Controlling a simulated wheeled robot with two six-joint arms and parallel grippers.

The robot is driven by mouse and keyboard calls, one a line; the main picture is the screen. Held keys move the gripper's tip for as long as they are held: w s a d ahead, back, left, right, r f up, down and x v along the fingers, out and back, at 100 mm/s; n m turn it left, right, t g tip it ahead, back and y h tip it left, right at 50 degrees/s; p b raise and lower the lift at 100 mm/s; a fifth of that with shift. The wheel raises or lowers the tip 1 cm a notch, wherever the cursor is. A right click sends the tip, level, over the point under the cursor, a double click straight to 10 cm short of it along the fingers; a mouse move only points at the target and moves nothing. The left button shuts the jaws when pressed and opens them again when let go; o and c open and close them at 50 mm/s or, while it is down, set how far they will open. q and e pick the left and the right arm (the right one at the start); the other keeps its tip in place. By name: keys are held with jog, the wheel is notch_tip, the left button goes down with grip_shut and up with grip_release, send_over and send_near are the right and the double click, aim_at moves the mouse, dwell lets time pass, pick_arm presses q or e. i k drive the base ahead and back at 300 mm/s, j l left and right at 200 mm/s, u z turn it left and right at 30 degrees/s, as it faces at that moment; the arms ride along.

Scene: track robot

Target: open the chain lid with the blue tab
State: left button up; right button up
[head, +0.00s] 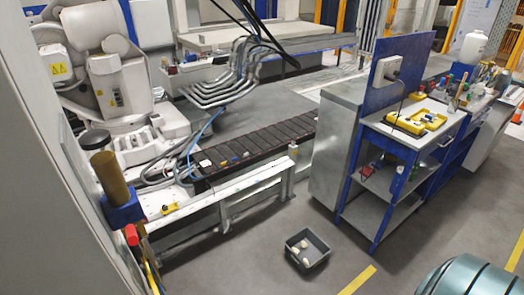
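The dark cable chain (275,137) runs along the track from the middle left up to the right. Its top is a row of flat dark lids, and they look shut. Near its left end are small coloured tabs: a pale one (205,163), a yellow one (223,163) and a small bluish one (235,159). They are too small to make out clearly. Neither of my grippers is in view.
A white rail (240,185) borders the chain's near side. A grey bin (307,249) with pale items stands on the floor. A blue-framed workbench (400,150) stands right, beside a grey cabinet (333,150). A large industrial robot (105,75) stands left. Floor before the rail is mostly clear.

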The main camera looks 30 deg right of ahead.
aim_at(228, 154)
jog(key=i+l+z, duration=0.4)
jog(key=l, duration=0.25)
jog(key=i+l+z, duration=0.4)
jog(key=i+j+z, duration=0.35)
jog(key=i, duration=0.25)
jog(key=i+j+z, duration=0.3)
jog(key=i+j, duration=0.2)
jog(key=i, duration=0.05)
